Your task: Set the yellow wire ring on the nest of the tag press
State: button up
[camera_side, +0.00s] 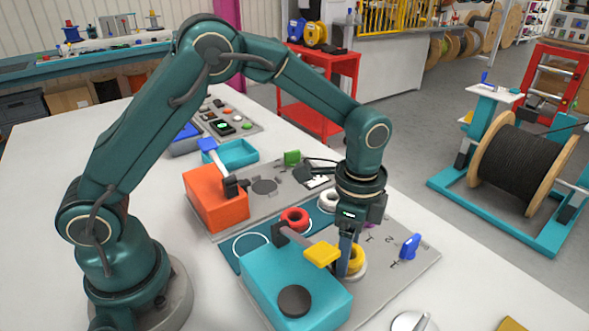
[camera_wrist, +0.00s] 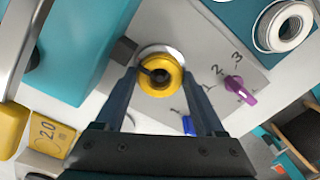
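The yellow wire ring (camera_side: 356,259) is at a pale round seat beside the teal press (camera_side: 300,283). I cannot tell whether it rests on the seat or hangs just above it. In the wrist view the ring (camera_wrist: 174,82) lies between the fingertips of my gripper (camera_wrist: 161,78), with the pale seat (camera_wrist: 158,49) showing behind its upper edge. My gripper (camera_side: 347,262) points down there in the side view. The fingers are close against both sides of the ring; whether they press on it is unclear. The press has a yellow lever handle (camera_side: 322,254).
A red ring (camera_side: 294,219) and a white ring (camera_side: 328,202) stand on the teal mat (camera_side: 232,257), beside an empty outlined circle. An orange machine (camera_side: 213,200) is behind. A purple knob (camera_wrist: 237,86) with numbers and a blue switch (camera_side: 410,246) are near my gripper.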

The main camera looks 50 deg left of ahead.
jog(key=shift+c, duration=1.2)
notch_tip(320, 180, up, 8)
jog(key=shift+f, duration=0.2)
jog(key=a+n, duration=0.2)
jog(key=a, duration=0.7)
jog(key=a+f+n, duration=0.1)
jog(key=a+n, duration=0.1)
jog(key=a, duration=0.7)
jog(key=a+f+n, duration=0.1)
jog(key=a+n, duration=0.1)
jog(key=a, duration=0.7)
jog(key=shift+f, duration=2.1)
